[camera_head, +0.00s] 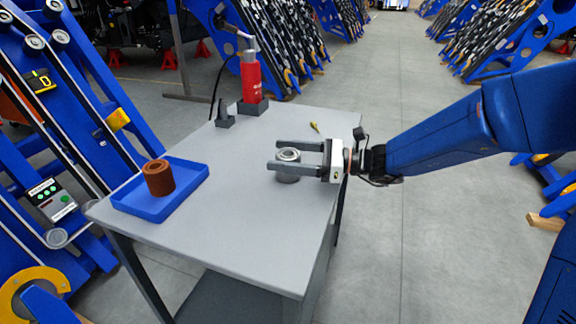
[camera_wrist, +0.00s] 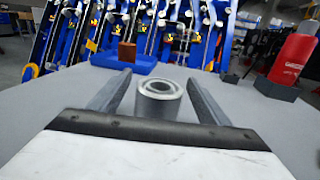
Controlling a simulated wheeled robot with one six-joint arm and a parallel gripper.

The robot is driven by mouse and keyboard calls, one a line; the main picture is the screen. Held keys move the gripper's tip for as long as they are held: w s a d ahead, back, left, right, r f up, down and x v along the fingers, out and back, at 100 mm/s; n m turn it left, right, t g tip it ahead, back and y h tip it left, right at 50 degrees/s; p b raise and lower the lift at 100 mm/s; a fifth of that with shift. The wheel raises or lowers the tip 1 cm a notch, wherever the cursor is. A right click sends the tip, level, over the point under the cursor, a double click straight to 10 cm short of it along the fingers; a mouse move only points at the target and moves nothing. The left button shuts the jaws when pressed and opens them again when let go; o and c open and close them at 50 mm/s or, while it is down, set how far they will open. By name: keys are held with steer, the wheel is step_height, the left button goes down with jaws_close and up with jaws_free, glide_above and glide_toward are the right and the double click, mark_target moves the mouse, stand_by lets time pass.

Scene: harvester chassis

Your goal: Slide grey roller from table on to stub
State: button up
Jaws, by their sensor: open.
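The grey roller (camera_head: 288,175) stands upright on the grey table (camera_head: 240,225), near its right side. It has a pale ring around a dark hole on top. My gripper (camera_head: 272,155) reaches in from the right, level and low over the table, with its fingers on either side of the roller. In the wrist view the roller (camera_wrist: 159,98) stands between the two open fingers (camera_wrist: 158,80), with a gap visible on each side. Several stubs seem to stick out from the blue chassis at the left, such as one with a pale end (camera_head: 57,237); I cannot tell which one the task means.
A brown roller (camera_head: 158,178) stands in a blue tray (camera_head: 190,194) at the table's left. A red bottle (camera_head: 251,80) in a dark holder and a small dark block (camera_head: 225,119) stand at the back. A small yellow item (camera_head: 315,128) lies behind my gripper. The table's front is clear.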

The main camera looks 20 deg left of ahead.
mark_target(283, 154)
steer(key=shift+s+a, duration=0.15)
steer(key=shift+a, duration=1.35)
steer(key=c, duration=1.6)
steer(key=shift+r, duration=0.15)
